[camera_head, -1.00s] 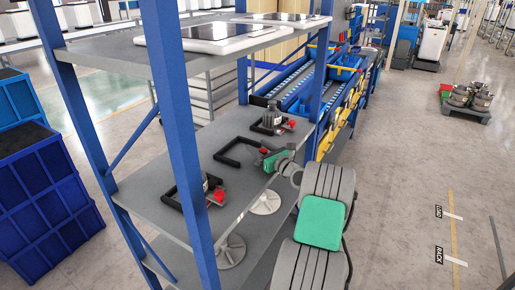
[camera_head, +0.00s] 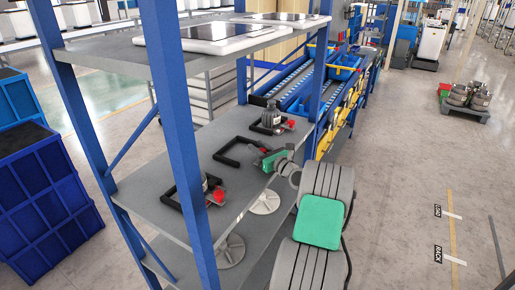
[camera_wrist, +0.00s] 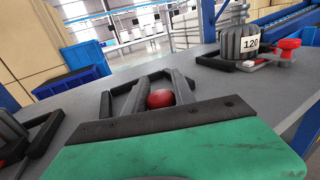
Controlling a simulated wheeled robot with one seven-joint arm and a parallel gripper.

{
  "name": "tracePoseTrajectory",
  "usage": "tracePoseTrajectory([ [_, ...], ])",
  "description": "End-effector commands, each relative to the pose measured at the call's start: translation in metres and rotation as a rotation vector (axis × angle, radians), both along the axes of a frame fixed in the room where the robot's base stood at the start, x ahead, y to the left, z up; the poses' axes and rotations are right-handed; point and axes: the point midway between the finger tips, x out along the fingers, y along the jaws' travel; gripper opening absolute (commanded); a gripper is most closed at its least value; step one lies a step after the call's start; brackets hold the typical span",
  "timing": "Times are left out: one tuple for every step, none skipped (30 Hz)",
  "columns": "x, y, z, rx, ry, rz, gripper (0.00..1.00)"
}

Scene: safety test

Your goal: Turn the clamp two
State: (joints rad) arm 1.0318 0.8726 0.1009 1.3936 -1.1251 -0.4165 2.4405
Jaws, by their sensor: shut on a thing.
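Three black clamp frames lie on the grey middle shelf in the head view: a near one (camera_head: 172,202), a middle one (camera_head: 226,158) and a far one (camera_head: 252,127). No number on the middle clamp is readable. My gripper (camera_head: 262,152), with its green body, reaches over the shelf edge to the middle clamp. In the wrist view my gripper's dark fingers (camera_wrist: 158,92) are shut around a round red knob (camera_wrist: 161,99). The knob's lower part is hidden behind my gripper's dark plate.
The far clamp holds a grey weight marked 120 (camera_wrist: 235,42), with a red handle (camera_wrist: 288,46) beside it. The near clamp's red handle (camera_head: 218,196) is close to the shelf edge. Blue rack posts (camera_head: 180,130) stand at the left; an upper shelf (camera_head: 120,52) hangs above.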

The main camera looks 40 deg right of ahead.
Motion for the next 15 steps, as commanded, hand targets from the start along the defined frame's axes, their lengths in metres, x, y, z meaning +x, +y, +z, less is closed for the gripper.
tracePoseTrajectory([
  [0.0006, 0.0011, 0.0016, 0.002, 0.002, -0.006, 0.00],
  [0.0008, 0.0011, 0.0020, 0.002, 0.003, -0.013, 0.00],
  [0.0009, 0.0010, 0.0028, 0.003, 0.002, -0.025, 0.00],
  [0.0010, 0.0008, 0.0032, 0.003, 0.002, -0.036, 0.00],
  [0.0010, 0.0002, 0.0037, 0.003, 0.003, -0.050, 0.00],
  [0.0009, -0.0002, 0.0044, 0.003, 0.003, -0.069, 0.00],
  [0.0008, -0.0006, 0.0050, 0.003, 0.003, -0.086, 0.00],
  [0.0009, -0.0010, 0.0056, 0.003, 0.003, -0.103, 0.00],
  [0.0010, -0.0015, 0.0063, 0.002, 0.003, -0.129, 0.00],
  [0.0007, -0.0018, 0.0063, 0.003, 0.004, -0.149, 0.00],
  [0.0005, -0.0028, 0.0068, 0.002, 0.004, -0.171, 0.00],
  [0.0007, -0.0034, 0.0080, 0.001, 0.003, -0.200, 0.00],
  [0.0004, -0.0038, 0.0081, 0.001, 0.003, -0.222, 0.00],
  [0.0000, -0.0047, 0.0085, 0.001, 0.003, -0.245, 0.00],
  [0.0001, -0.0052, 0.0092, 0.001, 0.003, -0.273, 0.00],
])
